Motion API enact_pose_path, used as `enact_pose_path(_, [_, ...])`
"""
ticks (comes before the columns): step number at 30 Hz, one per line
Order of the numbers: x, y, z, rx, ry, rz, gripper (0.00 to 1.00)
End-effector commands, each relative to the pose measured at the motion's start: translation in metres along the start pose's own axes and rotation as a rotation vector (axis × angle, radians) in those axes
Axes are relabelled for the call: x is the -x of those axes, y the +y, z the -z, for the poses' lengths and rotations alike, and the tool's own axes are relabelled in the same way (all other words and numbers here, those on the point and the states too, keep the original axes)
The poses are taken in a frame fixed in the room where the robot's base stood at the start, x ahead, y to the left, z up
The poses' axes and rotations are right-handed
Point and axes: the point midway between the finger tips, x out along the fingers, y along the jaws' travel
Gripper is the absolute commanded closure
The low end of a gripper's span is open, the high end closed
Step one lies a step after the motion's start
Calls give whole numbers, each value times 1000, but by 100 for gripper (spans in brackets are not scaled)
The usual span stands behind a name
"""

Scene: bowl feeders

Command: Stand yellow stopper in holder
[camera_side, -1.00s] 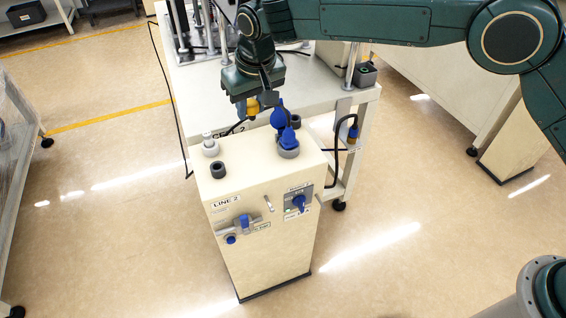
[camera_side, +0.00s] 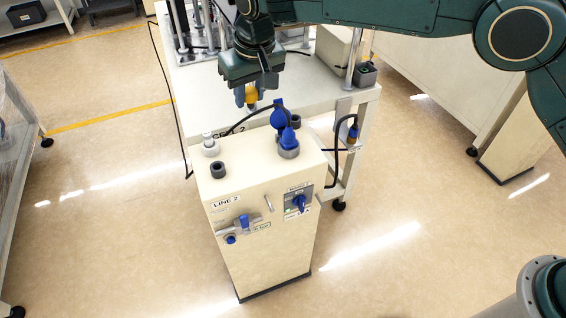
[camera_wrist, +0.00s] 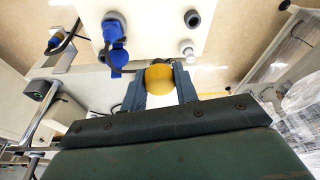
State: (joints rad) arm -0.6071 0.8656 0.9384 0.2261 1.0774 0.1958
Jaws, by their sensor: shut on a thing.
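My gripper (camera_side: 251,97) is shut on the yellow stopper (camera_side: 251,94), in the air above the back edge of the cream cabinet's top. In the wrist view the stopper's round yellow end (camera_wrist: 159,78) shows between my two fingers (camera_wrist: 159,92); its other end is hidden. A dark grey ring-shaped holder (camera_side: 218,170) with an open top is at the cabinet's front left, clear of my gripper, and it also shows in the wrist view (camera_wrist: 192,18). I cannot tell which is meant.
A blue plug (camera_side: 289,139) stands in a grey ring, with another blue part (camera_side: 278,116) and a black cable behind it. A pale knobbed piece (camera_side: 209,146) stands at the back left. A bench (camera_side: 195,95) with posts lies behind the cabinet (camera_side: 250,177).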

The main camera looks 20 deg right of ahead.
Motion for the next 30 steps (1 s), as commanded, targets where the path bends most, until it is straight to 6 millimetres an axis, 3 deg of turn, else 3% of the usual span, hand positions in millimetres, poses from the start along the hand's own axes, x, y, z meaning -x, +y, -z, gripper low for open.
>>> enact_pose_path(11, [-23,-18,10,71,-5,26,98])
enact_pose_path(21, [-68,-49,20,223,-8,77,98])
enact_pose_path(30, [-110,-71,18,370,-6,114,98])
